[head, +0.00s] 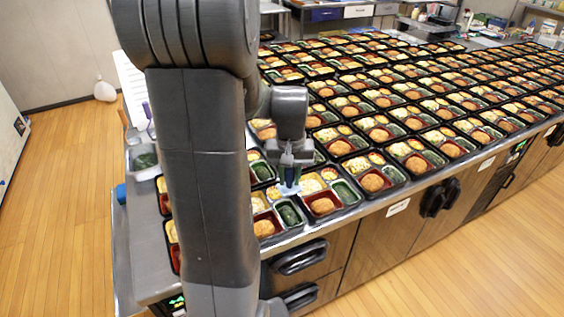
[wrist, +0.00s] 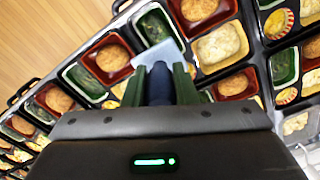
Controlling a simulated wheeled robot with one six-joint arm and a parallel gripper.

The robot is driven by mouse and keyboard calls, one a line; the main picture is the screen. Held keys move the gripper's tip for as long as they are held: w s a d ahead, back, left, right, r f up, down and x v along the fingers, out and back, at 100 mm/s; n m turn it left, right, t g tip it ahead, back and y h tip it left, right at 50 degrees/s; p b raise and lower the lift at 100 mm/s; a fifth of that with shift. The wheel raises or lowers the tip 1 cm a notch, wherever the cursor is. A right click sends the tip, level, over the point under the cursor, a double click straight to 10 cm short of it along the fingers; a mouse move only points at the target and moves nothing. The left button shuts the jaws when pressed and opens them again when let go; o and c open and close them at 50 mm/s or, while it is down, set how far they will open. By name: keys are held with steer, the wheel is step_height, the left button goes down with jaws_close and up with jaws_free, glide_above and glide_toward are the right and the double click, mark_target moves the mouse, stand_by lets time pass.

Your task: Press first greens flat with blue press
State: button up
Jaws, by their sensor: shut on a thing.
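My gripper (head: 289,165) is shut on the blue press, above the front row of bento trays. The press (head: 289,188) has a dark blue handle between the fingers and a pale flat plate below. In the wrist view my gripper (wrist: 160,88) holds the handle, and the pale plate (wrist: 158,56) lies beyond it. Dark greens (head: 289,214) sit in a green compartment just below the plate in the head view. Greens also show in the wrist view (wrist: 154,24), just past the plate. I cannot tell whether the plate touches anything.
Many filled black bento trays (head: 372,180) cover the counter in close rows. Each has a brown patty, pale food and greens. A metal container (head: 145,160) with dark green contents stands at the counter's left end. Wooden floor (head: 60,180) lies open at left.

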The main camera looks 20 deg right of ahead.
mark_target(290, 188)
steer(key=shift+f+b, duration=2.2)
steer(key=shift+f, duration=0.55)
steer(key=shift+s+f+b, duration=0.1)
steer(key=shift+f+b, duration=1.95)
steer(key=shift+f, duration=1)
jaws_close()
stand_by(1.4)
steer(key=shift+r, duration=0.1)
